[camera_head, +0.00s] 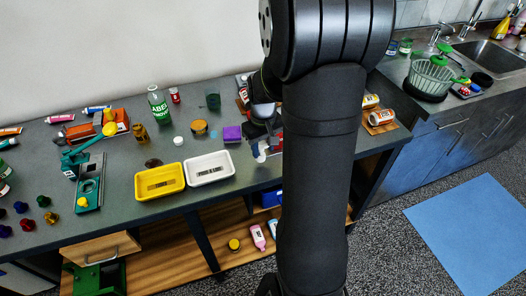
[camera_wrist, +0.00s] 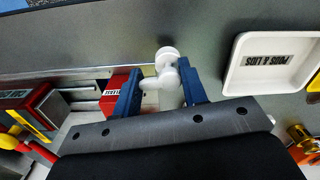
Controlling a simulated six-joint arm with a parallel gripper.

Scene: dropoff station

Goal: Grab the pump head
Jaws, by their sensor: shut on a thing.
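The white pump head (camera_wrist: 167,62) shows in the wrist view, with a round end toward the top and a spout pointing left. My gripper (camera_wrist: 160,84) has its two blue fingers on either side of the pump head and is shut on it. The lower part of the pump head is hidden between the fingers and behind the gripper body. In the head view my arm hides much of this area, and the pump head is too small there to make out surely.
A white tray (camera_wrist: 234,79) with a label lies right of my gripper in the wrist view. In the head view a yellow tray (camera_head: 136,193) stands beside it. A red box (camera_wrist: 113,96) is close by the left finger. Bottles, tubes and tools crowd the counter's left.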

